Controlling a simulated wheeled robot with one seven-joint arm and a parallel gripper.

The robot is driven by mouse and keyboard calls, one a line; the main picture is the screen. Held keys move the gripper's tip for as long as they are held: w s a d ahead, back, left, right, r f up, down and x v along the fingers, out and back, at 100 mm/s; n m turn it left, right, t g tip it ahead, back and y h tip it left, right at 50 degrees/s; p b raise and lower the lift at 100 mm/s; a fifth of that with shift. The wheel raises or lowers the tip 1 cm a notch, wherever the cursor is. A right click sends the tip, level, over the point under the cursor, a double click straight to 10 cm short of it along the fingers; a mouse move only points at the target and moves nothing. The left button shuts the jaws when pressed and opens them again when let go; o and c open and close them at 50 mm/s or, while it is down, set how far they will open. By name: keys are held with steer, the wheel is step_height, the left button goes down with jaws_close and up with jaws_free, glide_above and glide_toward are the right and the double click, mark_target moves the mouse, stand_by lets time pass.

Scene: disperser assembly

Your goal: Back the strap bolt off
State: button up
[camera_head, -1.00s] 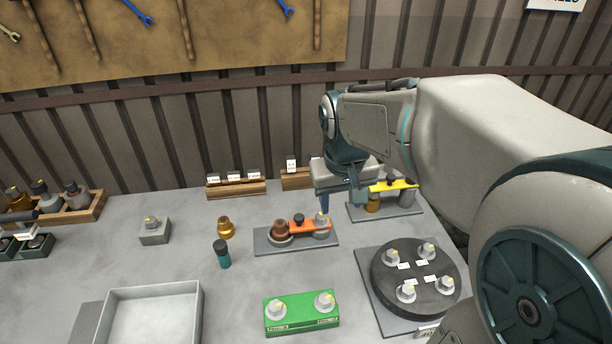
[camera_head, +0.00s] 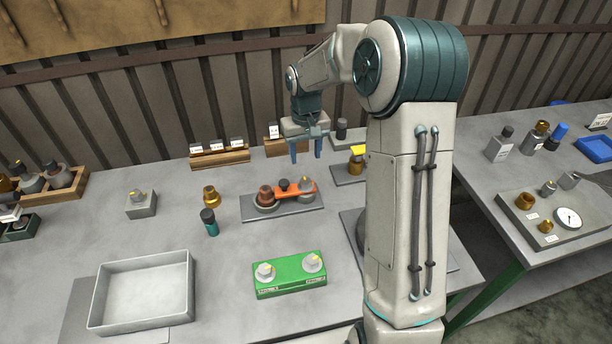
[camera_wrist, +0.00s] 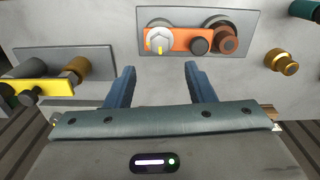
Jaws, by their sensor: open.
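The orange strap (camera_head: 297,192) lies across a grey plate (camera_head: 283,211) on the bench. At its right end in the head view is a silver strap bolt (camera_head: 308,184) with a yellow mark. A black knob (camera_head: 284,184) sits mid-strap and a copper-brown fitting (camera_head: 265,194) at the left end. In the wrist view the strap bolt (camera_wrist: 159,38) lies ahead of the fingers, still in the strap (camera_wrist: 180,40). My gripper (camera_head: 306,155) is open and empty, fingers down, above and behind the bolt and apart from it. My gripper (camera_wrist: 160,70) also shows open in the wrist view.
A yellow strap fixture (camera_wrist: 40,88) stands close by at the back right, partly hidden by my arm in the head view. A green block (camera_head: 290,275) with two bolts and an empty grey tray (camera_head: 142,292) are in front. A brass fitting (camera_head: 211,196) stands left.

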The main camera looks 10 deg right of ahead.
mark_target(306, 181)
step_height(306, 181, down, 10)
steer(key=shift+r+p, duration=0.2)
steer(key=shift+p, duration=0.45)
steer(key=c, duration=1)
